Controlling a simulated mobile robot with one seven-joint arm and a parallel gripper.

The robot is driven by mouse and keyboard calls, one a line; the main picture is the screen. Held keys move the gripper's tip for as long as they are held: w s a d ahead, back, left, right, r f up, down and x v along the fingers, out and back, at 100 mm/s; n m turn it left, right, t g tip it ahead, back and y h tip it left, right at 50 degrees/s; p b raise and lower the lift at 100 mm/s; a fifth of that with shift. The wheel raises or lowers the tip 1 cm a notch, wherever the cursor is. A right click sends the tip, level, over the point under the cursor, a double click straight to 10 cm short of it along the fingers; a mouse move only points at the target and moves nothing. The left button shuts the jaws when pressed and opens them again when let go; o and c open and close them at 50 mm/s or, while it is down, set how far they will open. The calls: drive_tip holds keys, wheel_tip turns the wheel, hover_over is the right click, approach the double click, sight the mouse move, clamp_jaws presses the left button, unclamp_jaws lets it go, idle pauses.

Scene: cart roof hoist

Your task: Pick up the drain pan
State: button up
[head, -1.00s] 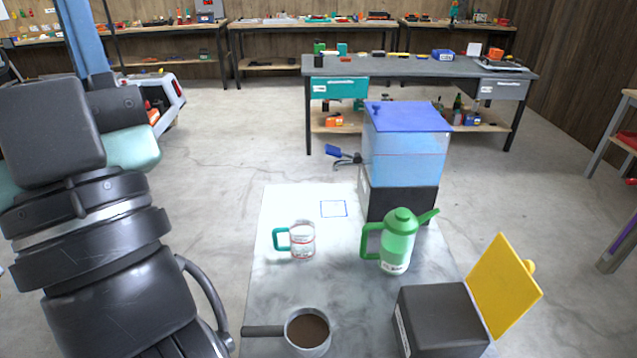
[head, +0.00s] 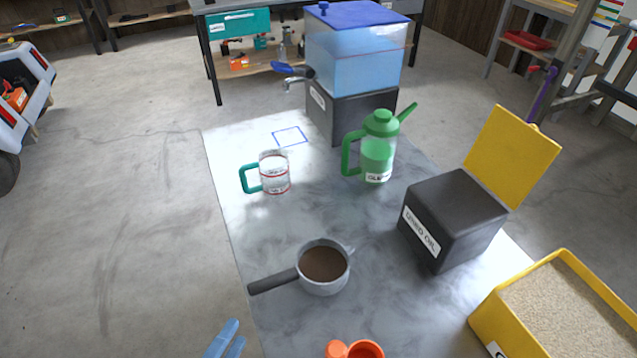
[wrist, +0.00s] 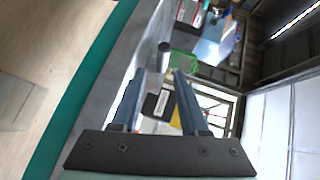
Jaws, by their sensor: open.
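The drain pan (head: 322,270) is a round grey pan with brown liquid in it and a dark handle pointing left. It sits upright on the near part of the grey table. My gripper (head: 226,341) shows only its blue fingertips at the bottom edge of the head view, left of and nearer than the pan, apart from it. In the wrist view my gripper (wrist: 160,76) is open, with nothing between its fingers. I cannot tell for sure which thing in the wrist view is the pan.
On the table (head: 300,220) stand a clear mug (head: 275,172), a green jug (head: 378,155), a blue-water tank (head: 352,58), a black used-oil box (head: 452,222) with a yellow lid, and an orange cup (head: 362,350). A yellow bin of granules (head: 570,310) is at the right.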

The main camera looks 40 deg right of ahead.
sight(260, 292)
drive_tip(key=shift+r+b+x, duration=0.2)
drive_tip(key=shift+b+x, duration=0.05)
drive_tip(key=shift+x, duration=2.65)
drive_tip(key=shift+r+b+x, duration=0.2)
drive_tip(key=shift+b+x, duration=0.05)
drive_tip(key=shift+x, duration=2.7)
drive_tip(key=shift+d, duration=0.1)
clamp_jaws()
